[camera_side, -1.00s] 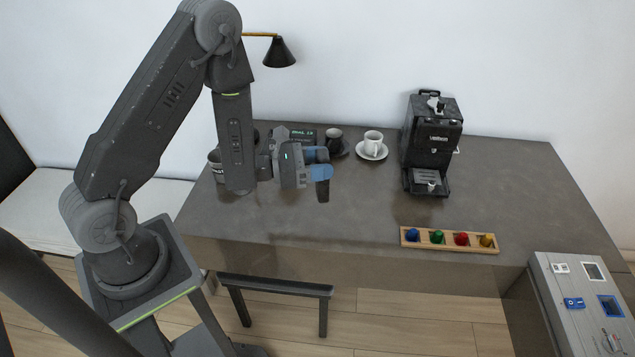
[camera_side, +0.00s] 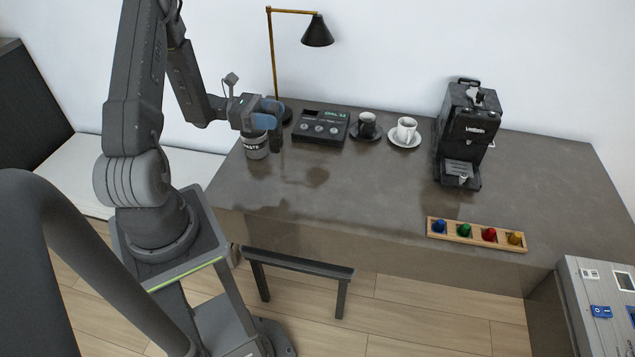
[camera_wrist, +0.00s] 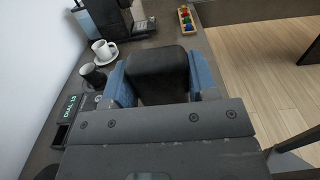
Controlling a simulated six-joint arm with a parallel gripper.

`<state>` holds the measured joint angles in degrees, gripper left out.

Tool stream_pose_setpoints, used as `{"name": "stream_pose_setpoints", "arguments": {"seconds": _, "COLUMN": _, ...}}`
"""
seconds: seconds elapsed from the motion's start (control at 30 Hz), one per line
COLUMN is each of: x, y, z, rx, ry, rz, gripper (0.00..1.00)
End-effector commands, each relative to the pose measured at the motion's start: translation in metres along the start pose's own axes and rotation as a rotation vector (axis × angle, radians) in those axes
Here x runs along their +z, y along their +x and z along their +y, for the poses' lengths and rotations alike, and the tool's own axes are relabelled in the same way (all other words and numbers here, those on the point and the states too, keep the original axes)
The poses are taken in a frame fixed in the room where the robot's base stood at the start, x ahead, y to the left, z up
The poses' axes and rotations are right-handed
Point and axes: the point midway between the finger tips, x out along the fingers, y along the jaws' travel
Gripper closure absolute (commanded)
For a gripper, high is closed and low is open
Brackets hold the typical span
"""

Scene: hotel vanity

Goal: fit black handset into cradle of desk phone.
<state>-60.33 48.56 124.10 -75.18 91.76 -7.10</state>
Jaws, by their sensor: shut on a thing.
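The black handset (camera_side: 277,139) hangs upright between the blue fingers of my gripper (camera_side: 267,113), above the desk. In the wrist view the handset (camera_wrist: 160,74) fills the space between the fingers (camera_wrist: 160,84). The desk phone (camera_side: 321,126) is a flat dark base with a green display and round buttons, on the desk to the right of my gripper. The handset is apart from it. In the wrist view the phone (camera_wrist: 66,112) shows partly at the left, its display reading "DIAL" and a number; my gripper hides part of it.
A can marked "WASTE" (camera_side: 255,149) stands just below my gripper, close to the handset. A lamp (camera_side: 317,32) stands behind. A dark cup (camera_side: 367,122), a white cup (camera_side: 405,129) and a coffee machine (camera_side: 466,135) are to the right. The desk's front middle is clear.

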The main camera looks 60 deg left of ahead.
Motion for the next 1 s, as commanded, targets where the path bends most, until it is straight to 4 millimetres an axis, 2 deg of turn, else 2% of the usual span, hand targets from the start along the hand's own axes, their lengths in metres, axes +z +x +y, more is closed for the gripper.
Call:
{"name": "stream_pose_setpoints", "arguments": {"seconds": 0.07, "x": -0.003, "y": -0.001, "z": -0.001, "rx": -0.008, "ry": -0.001, "rz": -0.002, "gripper": 0.97}}
{"name": "stream_pose_setpoints", "arguments": {"seconds": 0.17, "x": -0.011, "y": 0.012, "z": -0.001, "rx": -0.014, "ry": -0.004, "rz": -0.002, "gripper": 0.97}}
{"name": "stream_pose_setpoints", "arguments": {"seconds": 0.4, "x": -0.043, "y": 0.066, "z": 0.001, "rx": -0.016, "ry": -0.003, "rz": -0.002, "gripper": 0.97}}
{"name": "stream_pose_setpoints", "arguments": {"seconds": 0.6, "x": -0.064, "y": 0.101, "z": 0.003, "rx": -0.012, "ry": -0.002, "rz": -0.001, "gripper": 0.97}}
{"name": "stream_pose_setpoints", "arguments": {"seconds": 0.8, "x": -0.073, "y": 0.112, "z": 0.004, "rx": -0.008, "ry": 0.000, "rz": -0.001, "gripper": 0.97}}
{"name": "stream_pose_setpoints", "arguments": {"seconds": 1.0, "x": -0.101, "y": 0.112, "z": 0.004, "rx": -0.007, "ry": -0.002, "rz": -0.002, "gripper": 0.97}}
